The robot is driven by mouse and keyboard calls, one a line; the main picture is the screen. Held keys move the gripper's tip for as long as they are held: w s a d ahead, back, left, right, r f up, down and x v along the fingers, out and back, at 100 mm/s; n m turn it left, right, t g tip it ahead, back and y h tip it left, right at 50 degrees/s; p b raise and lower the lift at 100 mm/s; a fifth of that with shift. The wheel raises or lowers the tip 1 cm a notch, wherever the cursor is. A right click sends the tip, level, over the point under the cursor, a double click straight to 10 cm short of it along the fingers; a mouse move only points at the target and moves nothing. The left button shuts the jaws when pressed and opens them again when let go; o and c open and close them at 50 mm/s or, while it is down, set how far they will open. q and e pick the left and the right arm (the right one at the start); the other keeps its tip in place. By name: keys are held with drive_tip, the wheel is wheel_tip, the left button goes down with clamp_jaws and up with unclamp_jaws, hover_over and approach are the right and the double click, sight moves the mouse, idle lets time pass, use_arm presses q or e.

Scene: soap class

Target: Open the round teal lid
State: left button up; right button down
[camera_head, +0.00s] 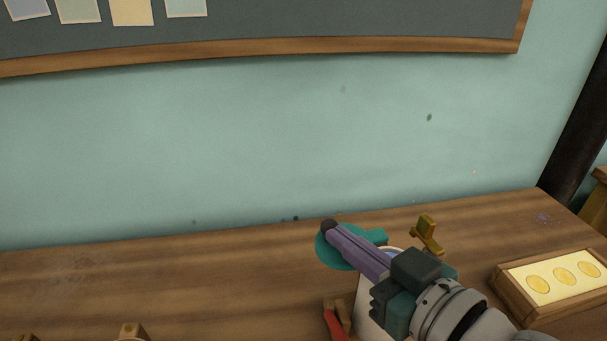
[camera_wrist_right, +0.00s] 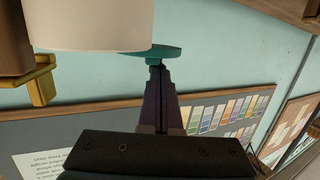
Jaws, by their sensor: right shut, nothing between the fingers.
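The round teal lid (camera_head: 329,256) is in the head view, mostly behind my right gripper's purple fingers, with a teal tab showing to their right. It sits up and left of a pale cylindrical container (camera_head: 367,308), whose rim shows partly behind my gripper. In the wrist view the lid (camera_wrist_right: 165,54) is seen edge-on, jutting out past the container (camera_wrist_right: 92,24). My right gripper (camera_head: 330,227) is shut and empty, its tips at the lid; the wrist view shows its fingertips (camera_wrist_right: 155,66) close against the lid, though contact is unclear. My left gripper is not in view.
A yellow-brown bracket-like piece (camera_head: 428,236) is just right of the container. A wooden tray (camera_head: 510,288) with yellow round pieces stands at the right. A red object (camera_head: 336,326) is at the front. The table's left (camera_head: 120,285) is mostly clear.

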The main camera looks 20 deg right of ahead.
sight(331, 225)
drive_tip(key=shift+x, duration=1)
drive_tip(key=shift+w+r, duration=0.2)
drive_tip(key=shift+w, duration=0.7)
drive_tip(key=shift+r, duration=0.1)
